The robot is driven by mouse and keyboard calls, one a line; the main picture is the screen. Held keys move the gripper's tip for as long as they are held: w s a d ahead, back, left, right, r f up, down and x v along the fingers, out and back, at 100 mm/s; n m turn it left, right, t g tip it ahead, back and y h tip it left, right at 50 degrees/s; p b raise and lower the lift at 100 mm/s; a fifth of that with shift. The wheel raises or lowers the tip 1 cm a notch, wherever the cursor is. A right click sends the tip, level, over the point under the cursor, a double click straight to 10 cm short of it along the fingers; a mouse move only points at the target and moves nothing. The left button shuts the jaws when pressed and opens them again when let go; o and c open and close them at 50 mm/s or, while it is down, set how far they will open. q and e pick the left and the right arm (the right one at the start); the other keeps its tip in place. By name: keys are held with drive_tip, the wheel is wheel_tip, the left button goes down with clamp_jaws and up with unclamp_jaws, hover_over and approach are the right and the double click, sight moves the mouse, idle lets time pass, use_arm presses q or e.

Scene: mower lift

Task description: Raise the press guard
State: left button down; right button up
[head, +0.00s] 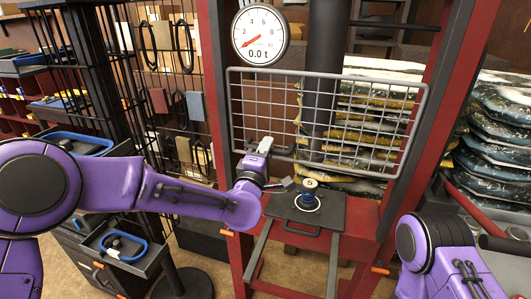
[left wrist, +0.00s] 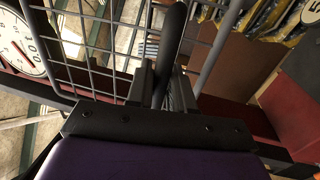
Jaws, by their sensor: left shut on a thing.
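The press guard (head: 345,115) is a grey wire mesh panel in a rounded frame. It hangs upright across the front of the red press frame (head: 215,100), below the dial. A dark handle bar (head: 284,151) sits at its lower left. My left gripper (head: 266,148) is at this handle. In the left wrist view my left gripper (left wrist: 163,88) is shut on the dark handle (left wrist: 173,42), with the guard's mesh (left wrist: 100,50) just behind. The fingertips are partly hidden. My right arm shows at the lower right, but its gripper is out of view.
A round dial (head: 260,36) reads 0.0 t. A dark plate (head: 305,212) with a ringed part marked 5 (head: 308,195) lies below the guard. Stacked sacks (head: 495,125) stand behind at right. A black rack (head: 160,80) with hanging goods stands at left.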

use_arm(q)
drive_tip(key=shift+r, duration=0.15)
drive_tip(key=c, duration=1.2)
unclamp_jaws()
drive_tip(key=shift+o, duration=0.2)
drive_tip(key=shift+s, duration=0.1)
drive_tip(key=b+v, duration=0.5)
drive_tip(key=v, duration=0.5)
drive_tip(key=shift+s+a, duration=0.1)
